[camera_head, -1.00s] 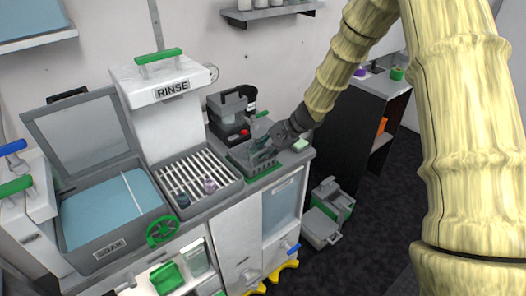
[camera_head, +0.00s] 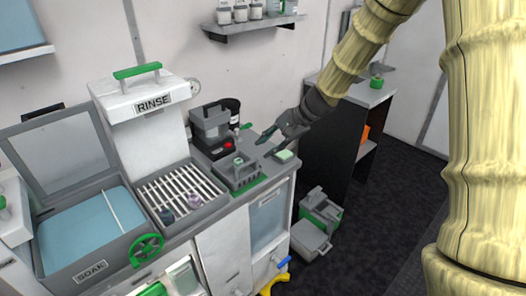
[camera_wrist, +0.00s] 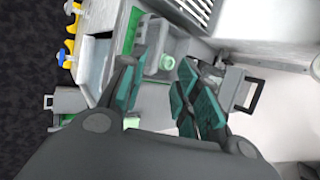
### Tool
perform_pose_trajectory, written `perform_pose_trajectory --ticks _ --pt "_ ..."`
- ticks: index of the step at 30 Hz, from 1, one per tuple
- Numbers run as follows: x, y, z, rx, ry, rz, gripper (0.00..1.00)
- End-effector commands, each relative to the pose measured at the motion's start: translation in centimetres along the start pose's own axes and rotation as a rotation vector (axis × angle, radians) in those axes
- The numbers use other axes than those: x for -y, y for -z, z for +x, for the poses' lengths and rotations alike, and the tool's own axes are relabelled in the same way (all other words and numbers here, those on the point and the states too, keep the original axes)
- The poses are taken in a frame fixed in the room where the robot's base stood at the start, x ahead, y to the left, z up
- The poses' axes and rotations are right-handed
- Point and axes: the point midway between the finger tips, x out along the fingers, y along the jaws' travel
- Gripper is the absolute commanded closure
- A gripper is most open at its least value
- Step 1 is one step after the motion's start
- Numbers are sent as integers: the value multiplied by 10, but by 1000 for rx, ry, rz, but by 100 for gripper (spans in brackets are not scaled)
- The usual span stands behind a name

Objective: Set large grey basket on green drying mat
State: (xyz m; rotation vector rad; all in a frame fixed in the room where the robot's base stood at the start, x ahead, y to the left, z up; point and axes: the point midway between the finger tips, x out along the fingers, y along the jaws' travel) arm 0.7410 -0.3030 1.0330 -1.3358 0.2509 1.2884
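The large grey basket (camera_head: 232,180) stands on the counter's right part, with the green drying mat (camera_head: 247,190) showing along its front edge. It looks upright and on the mat; most of the mat is hidden beneath it. A small item with a pale green top is inside the basket. In the wrist view the basket (camera_wrist: 152,68) lies beyond the fingers, and a strip of the mat (camera_wrist: 132,30) shows beside it. My gripper (camera_head: 266,138) is open and empty, above and right of the basket, apart from it. Its spread teal fingers show in the wrist view (camera_wrist: 163,85).
A slatted rinse rack (camera_head: 180,188) with small bottles is left of the basket. A dark grey machine (camera_head: 211,130) stands behind it. A pale green block (camera_head: 284,155) lies to its right. Grey bins (camera_head: 318,215) stand on the floor past the counter's end.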

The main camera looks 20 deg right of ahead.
Motion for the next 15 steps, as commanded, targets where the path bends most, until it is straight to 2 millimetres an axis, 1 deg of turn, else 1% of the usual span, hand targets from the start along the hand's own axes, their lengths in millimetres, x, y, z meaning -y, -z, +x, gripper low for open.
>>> perform_pose_trajectory --ticks 5,8,11,14,15 --pt "0 0 -6 0 1 0 68" --pt "-5 0 -3 -3 -12 -1 68" --pt "-29 2 15 -22 -68 -12 68" --pt "-74 4 43 -58 -173 -42 68" --pt "-96 5 56 -75 -223 -60 68"
